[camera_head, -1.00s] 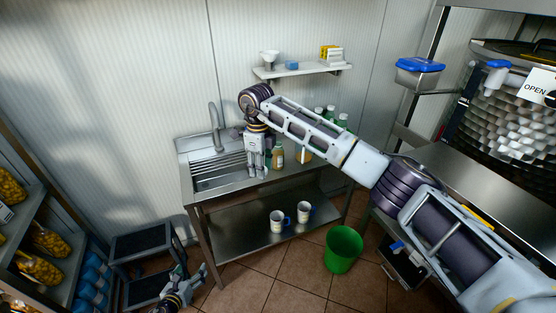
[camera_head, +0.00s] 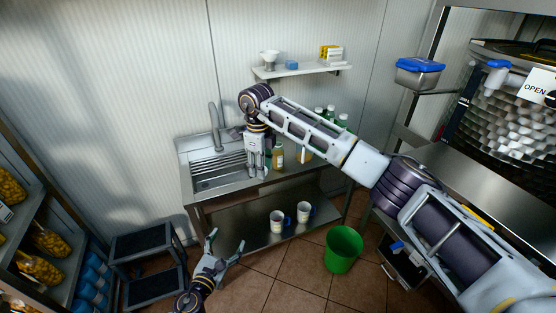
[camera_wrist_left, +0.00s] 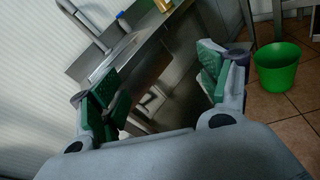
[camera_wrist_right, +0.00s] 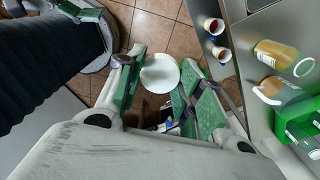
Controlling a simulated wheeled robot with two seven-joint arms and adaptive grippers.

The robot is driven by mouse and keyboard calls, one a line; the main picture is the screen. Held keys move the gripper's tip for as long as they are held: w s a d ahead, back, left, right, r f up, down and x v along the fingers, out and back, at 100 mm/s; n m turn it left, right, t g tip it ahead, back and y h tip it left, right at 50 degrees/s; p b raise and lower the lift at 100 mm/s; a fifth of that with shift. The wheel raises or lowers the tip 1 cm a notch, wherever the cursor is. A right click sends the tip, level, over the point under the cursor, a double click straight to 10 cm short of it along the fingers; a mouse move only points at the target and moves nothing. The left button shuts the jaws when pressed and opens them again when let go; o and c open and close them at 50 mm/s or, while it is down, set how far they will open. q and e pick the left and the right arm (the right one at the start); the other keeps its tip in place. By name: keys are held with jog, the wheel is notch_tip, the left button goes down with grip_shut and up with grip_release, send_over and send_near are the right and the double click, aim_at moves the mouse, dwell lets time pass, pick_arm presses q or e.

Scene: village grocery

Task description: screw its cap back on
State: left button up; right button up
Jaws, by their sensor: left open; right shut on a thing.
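My right gripper (camera_head: 258,174) points down beside the sink at the counter's front. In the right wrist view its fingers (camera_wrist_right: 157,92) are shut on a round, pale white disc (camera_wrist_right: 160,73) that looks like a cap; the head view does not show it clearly. An amber bottle (camera_head: 277,158) stands on the counter just right of this gripper. A second amber container (camera_head: 304,156) is partly behind the right arm. Both amber things show in the right wrist view (camera_wrist_right: 275,54) (camera_wrist_right: 282,92). I cannot tell which lacks a cap. My left gripper (camera_head: 226,246) is open and empty, low before the counter.
The steel counter (camera_head: 230,183) has a sink and tap (camera_head: 214,117). A green bin (camera_head: 343,250) is on the floor at right. A step stool (camera_head: 143,253) stands at left. Green bottles (camera_head: 342,122) are behind the right arm.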

pick_arm(q)
jog(key=w+d+r+n+t, duration=0.1)
jog(key=d+r+n, duration=0.3)
jog(key=d, duration=0.5)
jog(key=shift+w+d+r, duration=0.25)
jog(key=shift+w+r, duration=0.05)
jog(key=shift+r, duration=0.75)
